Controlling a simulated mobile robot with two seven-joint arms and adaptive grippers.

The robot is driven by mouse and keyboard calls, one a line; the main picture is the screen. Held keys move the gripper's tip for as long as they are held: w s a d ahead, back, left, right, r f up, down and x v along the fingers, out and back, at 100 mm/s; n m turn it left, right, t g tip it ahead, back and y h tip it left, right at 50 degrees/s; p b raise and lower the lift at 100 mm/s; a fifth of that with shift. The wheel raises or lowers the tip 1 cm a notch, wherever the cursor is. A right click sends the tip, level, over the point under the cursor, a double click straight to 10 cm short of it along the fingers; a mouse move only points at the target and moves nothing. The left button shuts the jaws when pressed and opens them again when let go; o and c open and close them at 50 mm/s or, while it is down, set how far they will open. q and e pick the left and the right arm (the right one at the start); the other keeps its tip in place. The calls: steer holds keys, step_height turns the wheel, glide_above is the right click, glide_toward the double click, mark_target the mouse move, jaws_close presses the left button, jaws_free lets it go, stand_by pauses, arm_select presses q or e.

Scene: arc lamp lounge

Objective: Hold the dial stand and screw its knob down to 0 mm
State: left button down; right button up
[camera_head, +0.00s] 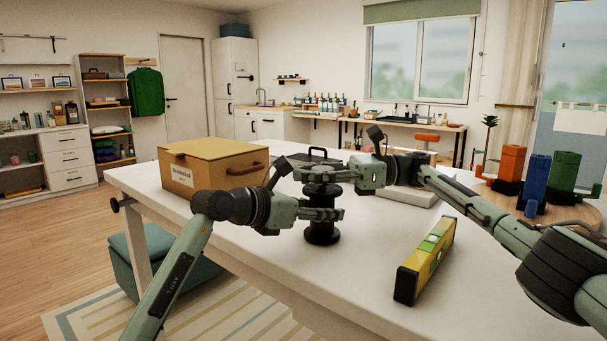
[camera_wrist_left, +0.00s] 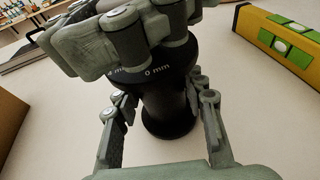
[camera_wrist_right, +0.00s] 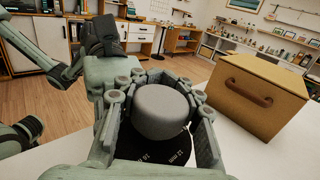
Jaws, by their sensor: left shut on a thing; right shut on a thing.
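The black dial stand (camera_head: 321,237) stands upright on the white table, with its wide base showing in the left wrist view (camera_wrist_left: 168,128). My left gripper (camera_head: 332,214) is shut on the stand's narrow body, a finger on each side in the left wrist view. My right gripper (camera_head: 320,176) is above it, shut around the grey round knob (camera_wrist_right: 162,110). The dial ring carries white marks: "0 mm" shows in the left wrist view, "10 mm" and "12 mm" in the right wrist view. I cannot tell which mark the knob is set to.
A cardboard box (camera_head: 215,168) with a brown handle stands left behind the stand. A yellow-green spirit level (camera_head: 426,262) lies to the right. A pale flat slab with a dark object is behind my right arm. Orange, blue and green objects stand at far right.

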steer(key=shift+s+r+n+g, duration=0.25)
steer(key=shift+r+n+g, duration=0.05)
steer(key=shift+r+g, duration=0.2)
steer(key=o, duration=1.3)
steer(key=shift+f, duration=0.3)
step_height(320, 180, up, 10)
steer(key=shift+r, duration=0.1)
steer(key=shift+o, duration=0.4)
